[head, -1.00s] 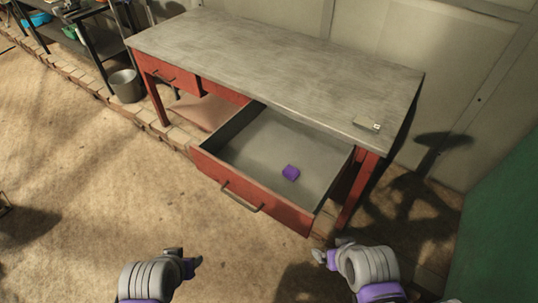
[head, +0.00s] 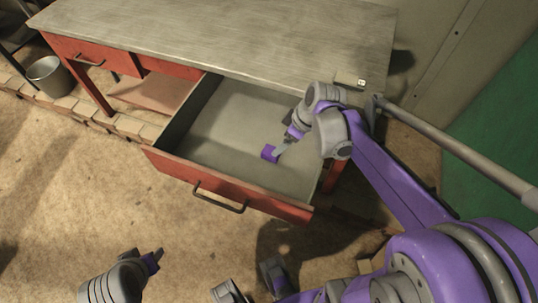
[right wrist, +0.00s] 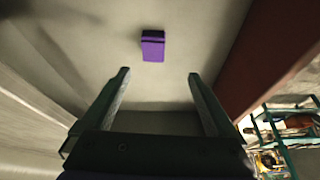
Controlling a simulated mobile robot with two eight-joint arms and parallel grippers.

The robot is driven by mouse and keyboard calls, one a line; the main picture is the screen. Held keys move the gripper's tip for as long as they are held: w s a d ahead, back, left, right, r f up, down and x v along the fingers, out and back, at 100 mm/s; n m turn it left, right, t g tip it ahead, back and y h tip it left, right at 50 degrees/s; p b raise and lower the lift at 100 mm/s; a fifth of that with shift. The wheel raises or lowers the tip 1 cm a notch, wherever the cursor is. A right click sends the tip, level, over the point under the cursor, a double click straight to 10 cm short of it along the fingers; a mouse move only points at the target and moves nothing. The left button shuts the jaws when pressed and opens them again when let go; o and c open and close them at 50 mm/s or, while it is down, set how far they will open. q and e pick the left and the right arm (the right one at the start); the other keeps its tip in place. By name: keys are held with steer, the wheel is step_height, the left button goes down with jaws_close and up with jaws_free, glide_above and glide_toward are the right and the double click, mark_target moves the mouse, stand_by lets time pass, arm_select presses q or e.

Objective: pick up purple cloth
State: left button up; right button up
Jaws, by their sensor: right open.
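The purple cloth (head: 268,153) is a small folded block on the floor of the open drawer (head: 230,110). My right gripper (head: 281,149) reaches down into the drawer right beside the cloth in the head view. In the right wrist view the right gripper (right wrist: 158,76) is open, its two fingers apart and empty. The cloth (right wrist: 153,45) lies ahead of the fingertips, between their lines and apart from them. My left gripper (head: 153,259) is low at the left, above the floor and away from the drawer; its opening is unclear.
The drawer's red front (head: 225,187) with a dark handle sticks out from the workbench (head: 220,35). A small flat item (head: 350,79) lies on the bench's right end. A metal bucket (head: 50,76) stands at the left. The rest of the drawer floor is bare.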

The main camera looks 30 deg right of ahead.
steer(key=w+d+f, duration=0.1)
steer(key=w+f, duration=0.1)
steer(key=b, duration=0.1)
glide_above(271, 150)
steer(key=s+d, duration=0.2)
steer(key=shift+n, duration=0.3)
steer(key=f, duration=0.4)
steer(key=shift+w+a+f, duration=0.15)
steer(key=shift+a, duration=0.1)
steer(key=x, duration=0.1)
steer(key=b+x, duration=0.1)
steer(key=x, duration=0.3)
steer(key=shift+s+a+f, duration=0.1)
steer(key=shift+s+f, duration=0.05)
steer(key=shift+s, duration=0.1)
arm_select(q)
step_height(271, 150, down, 3)
steer(key=shift+w+r, duration=0.1)
steer(key=shift+w, duration=0.05)
arm_select(e)
steer(key=c, duration=1.4)
steer(key=shift+c, duration=0.2)
arm_select(q)
step_height(271, 150, up, 2)
steer(key=shift+w+r+p, duration=0.1)
steer(key=shift+p, duration=0.75)
arm_select(e)
step_height(271, 150, up, 10)
